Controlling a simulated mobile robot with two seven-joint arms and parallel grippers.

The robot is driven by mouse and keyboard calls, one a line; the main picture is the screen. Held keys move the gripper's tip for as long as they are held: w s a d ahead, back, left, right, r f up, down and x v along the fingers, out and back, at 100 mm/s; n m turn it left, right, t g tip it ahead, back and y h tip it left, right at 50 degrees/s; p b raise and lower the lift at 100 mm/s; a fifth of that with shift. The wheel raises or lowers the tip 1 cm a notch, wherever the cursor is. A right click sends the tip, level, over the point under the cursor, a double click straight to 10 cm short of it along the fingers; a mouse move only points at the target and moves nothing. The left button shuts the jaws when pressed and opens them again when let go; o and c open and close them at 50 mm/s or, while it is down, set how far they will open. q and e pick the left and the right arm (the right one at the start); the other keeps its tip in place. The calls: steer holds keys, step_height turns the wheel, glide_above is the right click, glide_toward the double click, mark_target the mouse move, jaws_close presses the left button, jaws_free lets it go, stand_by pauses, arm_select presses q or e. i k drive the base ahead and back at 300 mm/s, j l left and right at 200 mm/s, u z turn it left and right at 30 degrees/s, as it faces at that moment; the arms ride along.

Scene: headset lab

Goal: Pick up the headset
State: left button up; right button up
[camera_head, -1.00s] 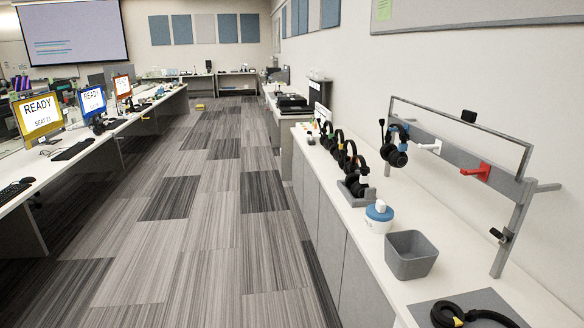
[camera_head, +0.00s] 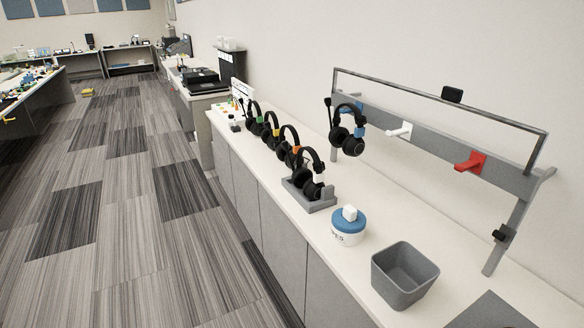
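Several black headsets are in view and I cannot tell which one the task means. A row of them stands on the white counter, the nearest (camera_head: 308,176) upright in a grey holder (camera_head: 318,203). Behind it are headsets with orange (camera_head: 289,146), yellow (camera_head: 270,130) and green (camera_head: 252,117) marks. Another headset with a blue mark (camera_head: 347,132) hangs from the rack (camera_head: 440,137) and has a boom microphone. Neither of my grippers is in view.
A white tub with a blue lid (camera_head: 348,227) and an empty grey bin (camera_head: 404,277) stand on the counter. A dark grey mat (camera_head: 490,313) is cut off at the bottom right. White (camera_head: 399,132) and red (camera_head: 470,163) hooks are empty. Open carpet (camera_head: 130,200) lies left.

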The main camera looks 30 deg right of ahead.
mark_target(302, 178)
steer(key=i+z, duration=0.2)
steer(key=i, duration=0.2)
steer(key=i+j+z, duration=0.15)
steer(key=i, duration=0.2)
steer(key=i+j+z, duration=0.2)
steer(key=i, duration=0.2)
